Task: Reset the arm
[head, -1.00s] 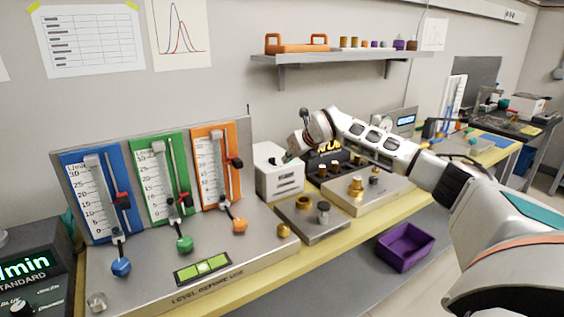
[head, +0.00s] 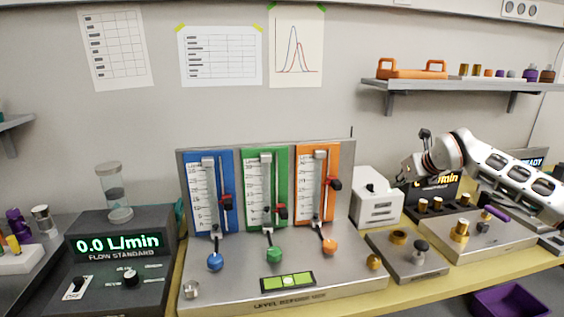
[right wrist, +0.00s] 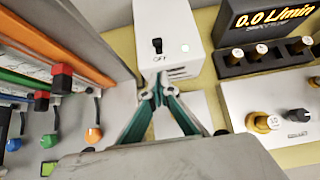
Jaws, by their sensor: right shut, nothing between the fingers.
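My right gripper (head: 401,179) comes in from the right above the bench, beside the white box with a switch (head: 378,205). In the right wrist view its teal fingers (right wrist: 160,88) meet in a narrow point with nothing between them, in front of the white box (right wrist: 170,42). The arm is bent and held in the air, apart from the bench. My left gripper is out of view.
A panel with blue (head: 208,172), green and orange flow tubes stands left of the gripper. The flow standard (head: 120,255) reads 0.0 L/min. A metal plate with knobs (head: 405,265) lies in front. A shelf (head: 455,88) hangs above; a purple bin (head: 512,300) sits lower right.

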